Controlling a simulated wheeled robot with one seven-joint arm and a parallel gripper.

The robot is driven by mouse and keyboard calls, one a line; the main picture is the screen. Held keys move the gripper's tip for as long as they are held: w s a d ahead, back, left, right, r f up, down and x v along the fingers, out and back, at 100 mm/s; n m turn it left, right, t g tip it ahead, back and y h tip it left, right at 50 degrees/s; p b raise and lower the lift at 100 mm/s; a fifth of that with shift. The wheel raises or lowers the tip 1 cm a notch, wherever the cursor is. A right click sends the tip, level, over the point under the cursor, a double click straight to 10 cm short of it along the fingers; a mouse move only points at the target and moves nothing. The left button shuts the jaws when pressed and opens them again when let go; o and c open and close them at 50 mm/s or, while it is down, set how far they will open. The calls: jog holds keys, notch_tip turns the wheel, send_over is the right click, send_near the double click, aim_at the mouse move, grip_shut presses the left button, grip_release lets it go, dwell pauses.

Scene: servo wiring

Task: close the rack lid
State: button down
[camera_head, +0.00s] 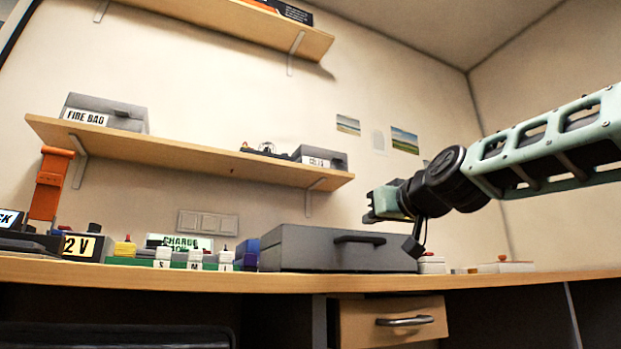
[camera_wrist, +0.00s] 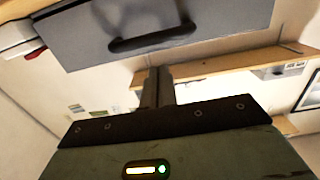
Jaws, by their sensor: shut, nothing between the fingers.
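A grey box (camera_head: 300,250) with a dark handle (camera_head: 360,239) on its front stands on the bench, right of the "CHARGE RACK" sign (camera_head: 187,242). I take it to be the rack. Its lid looks down, with no open gap showing, but its top is hardly visible from this low angle. The grey panel (camera_wrist: 215,22) and its handle (camera_wrist: 152,42) fill the top of the wrist view. My gripper (camera_head: 372,206) is shut and empty, above the right part of the box and apart from it. Its fingers also show in the wrist view (camera_wrist: 156,75).
Left of the box are a blue block (camera_head: 246,254), small labelled blocks (camera_head: 195,258) and a "2V" unit (camera_head: 84,247). A shelf (camera_head: 190,153) with grey boxes hangs above. A drawer (camera_head: 390,320) is below the bench.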

aim_at(367, 239)
jog(key=shift+f+b, duration=1.55)
jog(key=shift+f, duration=0.4)
jog(key=shift+r, duration=0.1)
